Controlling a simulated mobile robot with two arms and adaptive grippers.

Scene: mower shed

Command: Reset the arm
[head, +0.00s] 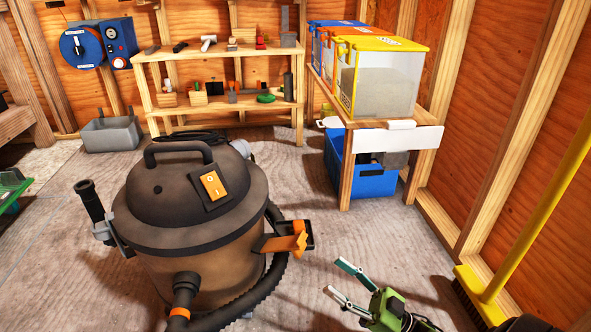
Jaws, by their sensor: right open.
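My right gripper (346,284) shows at the bottom of the head view, right of centre. It is green and black with two pale fingers spread apart, open and empty. It is over the bare floor, to the right of a large brown and black shop vacuum (195,215), and touches nothing that I can see. Most of my right arm is cut off by the bottom edge. My left gripper is not in the view.
The vacuum, with its black hose (272,270), fills the left centre. A wooden bench (346,165) with clear bins (385,90) stands behind, a blue crate (372,178) beneath it. A yellow-handled broom (530,190) leans at right. Shelves (225,112) line the back. The floor between is clear.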

